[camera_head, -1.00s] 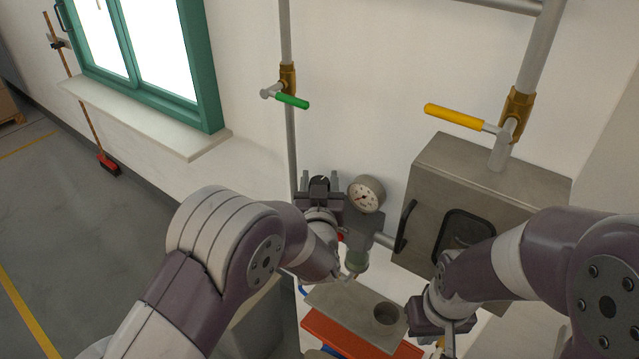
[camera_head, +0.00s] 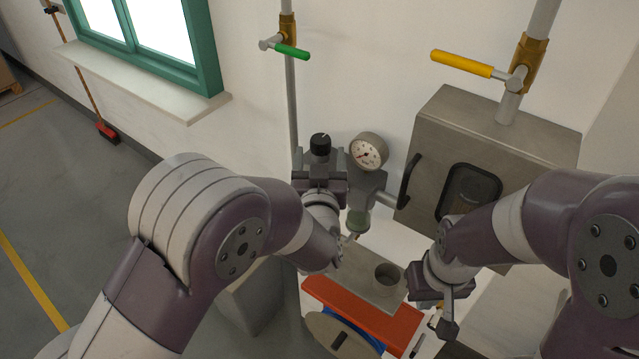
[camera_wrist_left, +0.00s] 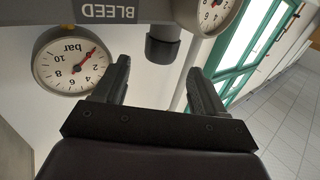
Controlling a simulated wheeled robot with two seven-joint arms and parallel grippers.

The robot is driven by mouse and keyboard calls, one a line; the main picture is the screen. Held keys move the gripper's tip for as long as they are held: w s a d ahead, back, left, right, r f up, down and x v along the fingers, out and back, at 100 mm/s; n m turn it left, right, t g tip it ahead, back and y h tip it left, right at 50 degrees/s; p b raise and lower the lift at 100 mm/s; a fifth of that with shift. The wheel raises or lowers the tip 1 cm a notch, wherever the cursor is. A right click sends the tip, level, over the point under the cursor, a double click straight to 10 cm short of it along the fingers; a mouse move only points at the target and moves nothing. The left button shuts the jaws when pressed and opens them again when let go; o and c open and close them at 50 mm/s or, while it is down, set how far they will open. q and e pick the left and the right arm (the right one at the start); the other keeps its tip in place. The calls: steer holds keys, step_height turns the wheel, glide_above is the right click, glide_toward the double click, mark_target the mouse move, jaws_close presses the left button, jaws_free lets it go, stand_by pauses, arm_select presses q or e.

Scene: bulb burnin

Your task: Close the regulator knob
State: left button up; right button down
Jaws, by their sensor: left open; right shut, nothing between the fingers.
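The black regulator knob (camera_head: 320,143) has a white mark and sits upright on top of the grey regulator. It also shows, upside down, in the left wrist view (camera_wrist_left: 163,47), under the body marked BLEED. My left gripper (camera_head: 320,172) is open just in front of and below the knob in the head view. Its fingers (camera_wrist_left: 158,88) point towards the knob in the left wrist view, with a visible gap and nothing between them. The gauge (camera_head: 367,152) stands right of the knob. My right gripper (camera_head: 445,318) is shut and empty, low at the right.
A grey metal box (camera_head: 500,130) with a black handle is right of the regulator. A yellow-handled valve (camera_head: 462,64) and a green-handled valve (camera_head: 292,51) sit on pipes above. A grey block with a round hole (camera_head: 362,283) and a red plate (camera_head: 365,312) lie below.

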arm_select(q)
steer(key=s+b, duration=0.1)
steer(key=s, duration=0.5)
steer(key=shift+s, duration=0.4)
steer(key=shift+a, duration=0.1)
steer(key=s+d+f+m+g+h, duration=0.1)
steer(key=s+f+m+g+h, duration=0.1)
steer(key=s+f+g, duration=0.4)
steer(key=s+d+f+m+g+h, duration=0.1)
steer(key=s+f+g, duration=0.1)
steer(key=f+g, duration=0.35)
steer(key=s+a+f+n+g+y, duration=0.1)
steer(key=s+a, duration=0.3)
steer(key=a, duration=0.6)
steer(key=s+a+f+n+g+y, duration=0.1)
steer(key=s+a+n+g+y, duration=0.1)
steer(key=a, duration=0.8)
steer(key=shift+s+f+g, duration=0.15)
steer(key=shift+s+g, duration=0.75)
steer(key=shift+g, duration=0.25)
